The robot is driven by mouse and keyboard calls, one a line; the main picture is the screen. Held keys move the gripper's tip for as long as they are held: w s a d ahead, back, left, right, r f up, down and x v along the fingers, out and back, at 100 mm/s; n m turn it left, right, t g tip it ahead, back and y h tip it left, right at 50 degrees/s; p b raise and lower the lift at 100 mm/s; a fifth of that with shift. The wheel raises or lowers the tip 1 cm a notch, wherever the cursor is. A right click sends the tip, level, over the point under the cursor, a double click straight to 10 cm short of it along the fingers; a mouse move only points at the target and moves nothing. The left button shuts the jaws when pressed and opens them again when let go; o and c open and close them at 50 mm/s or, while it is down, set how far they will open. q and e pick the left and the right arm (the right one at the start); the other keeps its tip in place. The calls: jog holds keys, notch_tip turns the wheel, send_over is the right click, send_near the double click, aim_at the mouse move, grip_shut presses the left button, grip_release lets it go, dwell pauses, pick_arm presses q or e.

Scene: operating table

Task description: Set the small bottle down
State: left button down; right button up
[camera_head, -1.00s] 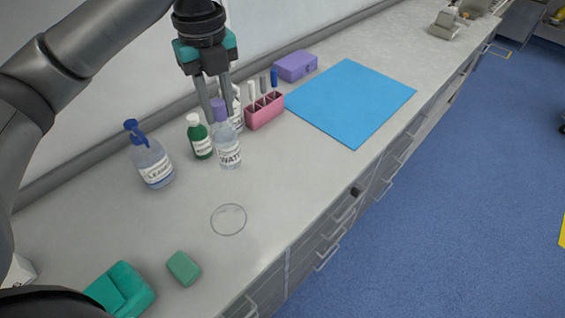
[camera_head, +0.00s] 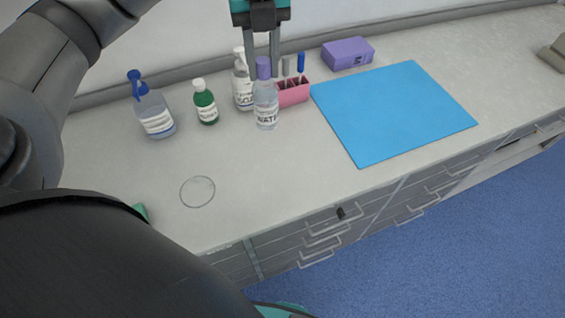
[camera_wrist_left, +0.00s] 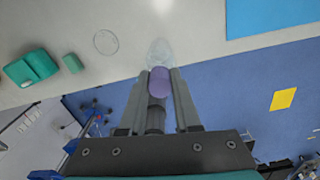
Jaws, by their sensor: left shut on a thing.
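In the left wrist view the purple cap (camera_wrist_left: 160,82) is between the fingers (camera_wrist_left: 160,85), with the clear body beyond. A thin circle outline (camera_head: 197,191) lies on the counter, left of and nearer than the bottle. My right gripper is not clearly visible.
A cleaner spray bottle (camera_head: 155,118), a green bottle (camera_head: 205,104) and a white pump bottle (camera_head: 241,82) stand along the back. The pink rack (camera_head: 294,93), purple box (camera_head: 348,53) and blue mat (camera_head: 395,112) are to the right. The front middle of the counter is clear.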

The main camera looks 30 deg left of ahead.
aim_at(265, 99)
pick_arm(q)
notch_tip(265, 99, down, 20)
jog(key=b, duration=0.1)
dwell(0.5)
jog(key=shift+f, duration=0.15)
jog(key=c, duration=0.6)
grip_release()
notch_tip(265, 99, up, 12)
jog(key=shift+r, duration=0.2)
